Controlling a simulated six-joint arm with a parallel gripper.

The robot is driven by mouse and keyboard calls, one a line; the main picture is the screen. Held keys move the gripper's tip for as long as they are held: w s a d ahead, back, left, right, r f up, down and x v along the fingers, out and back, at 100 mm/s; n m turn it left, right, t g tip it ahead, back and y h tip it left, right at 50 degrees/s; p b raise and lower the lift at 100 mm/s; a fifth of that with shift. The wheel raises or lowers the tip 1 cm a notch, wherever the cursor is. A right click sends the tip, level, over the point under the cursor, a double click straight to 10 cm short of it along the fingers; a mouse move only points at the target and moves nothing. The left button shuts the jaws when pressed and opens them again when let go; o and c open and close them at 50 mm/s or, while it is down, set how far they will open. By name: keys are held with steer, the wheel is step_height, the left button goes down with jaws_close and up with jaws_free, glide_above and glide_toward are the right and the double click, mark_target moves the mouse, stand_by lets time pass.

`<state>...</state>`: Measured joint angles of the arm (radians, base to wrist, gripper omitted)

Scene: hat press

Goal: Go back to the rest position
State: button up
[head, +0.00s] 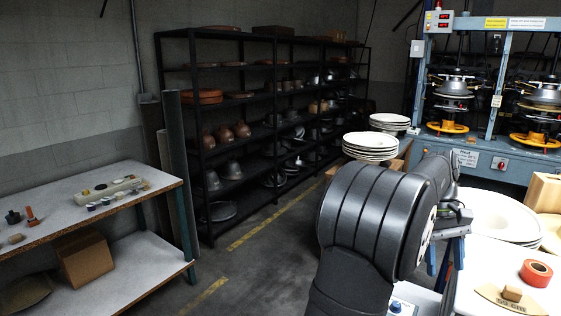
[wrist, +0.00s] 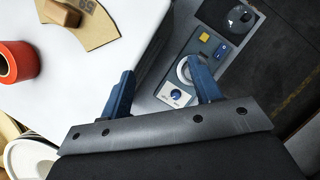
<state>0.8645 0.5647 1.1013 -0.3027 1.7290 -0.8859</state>
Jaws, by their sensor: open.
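My gripper (wrist: 162,92) shows in the wrist view with its two blue fingers spread apart and nothing between them. The fingers are over the edge of the white table (wrist: 120,30) and a grey control panel (wrist: 217,45) with a dial, a knob and yellow and blue buttons.
A red tape roll (head: 536,273) and a tan curved template (head: 508,300) with a small wooden block (head: 512,293) lie on the white table. White disc stacks (head: 371,146), a black shelf (head: 250,140), a blue press (head: 480,130) and a workbench (head: 90,210) stand around. Floor between is clear.

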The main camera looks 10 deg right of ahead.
steer(key=shift+w+f+n+h, duration=0.15)
steer(key=shift+f+n+h, duration=0.15)
steer(key=shift+f+n, duration=0.25)
steer(key=shift+r, duration=0.1)
